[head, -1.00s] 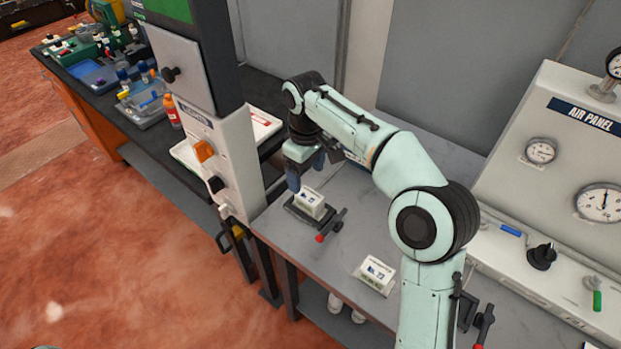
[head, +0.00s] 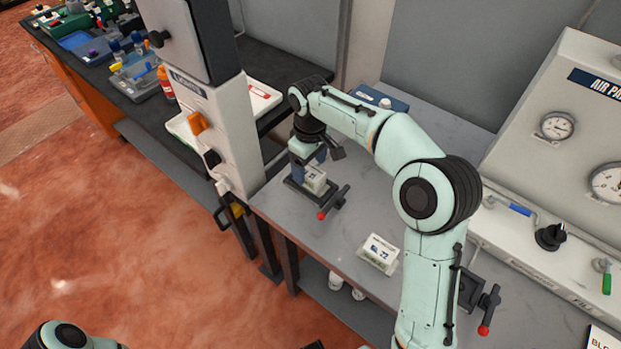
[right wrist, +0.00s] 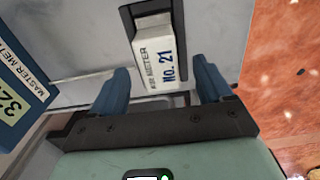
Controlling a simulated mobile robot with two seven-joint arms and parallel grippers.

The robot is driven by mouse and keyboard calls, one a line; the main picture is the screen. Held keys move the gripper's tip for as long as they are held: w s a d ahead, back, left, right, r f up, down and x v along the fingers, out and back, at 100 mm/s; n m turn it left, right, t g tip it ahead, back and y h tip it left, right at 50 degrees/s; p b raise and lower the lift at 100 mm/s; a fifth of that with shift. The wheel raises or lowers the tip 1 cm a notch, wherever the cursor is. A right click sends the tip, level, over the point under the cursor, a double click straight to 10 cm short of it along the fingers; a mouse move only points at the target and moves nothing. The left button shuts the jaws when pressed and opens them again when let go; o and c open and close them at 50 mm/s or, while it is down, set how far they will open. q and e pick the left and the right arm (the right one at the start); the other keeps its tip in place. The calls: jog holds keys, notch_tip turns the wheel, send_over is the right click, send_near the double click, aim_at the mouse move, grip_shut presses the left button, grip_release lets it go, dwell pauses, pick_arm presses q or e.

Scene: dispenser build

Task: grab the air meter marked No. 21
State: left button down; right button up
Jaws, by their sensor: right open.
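The air meter marked No. 21 is a small white block with blue lettering, readable in the right wrist view (right wrist: 155,64). In the head view the meter (head: 315,181) sits in a dark holder (head: 296,190) on the grey bench, partly hidden by my right gripper (head: 308,168). My right gripper is open and reaches down at the meter. In the right wrist view its blue fingers (right wrist: 161,68) are apart, one to each side of the meter's near end, with gaps showing. My left gripper is not in view; only part of my left arm shows at the bottom left.
A second white meter (head: 380,252), seemingly marked 22, lies nearer on the bench (head: 330,238). A red-tipped lever (head: 335,203) is beside the holder. A blue master meter (right wrist: 22,88) shows in the right wrist view. The air panel (head: 560,170) stands right, a grey column (head: 222,130) left.

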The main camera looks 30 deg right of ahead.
aim_at(311, 171)
notch_tip(311, 171, down, 4)
jog(key=shift+d+r, duration=0.1)
jog(key=shift+r, duration=0.25)
jog(key=c, duration=1.4)
jog(key=shift+r, duration=0.1)
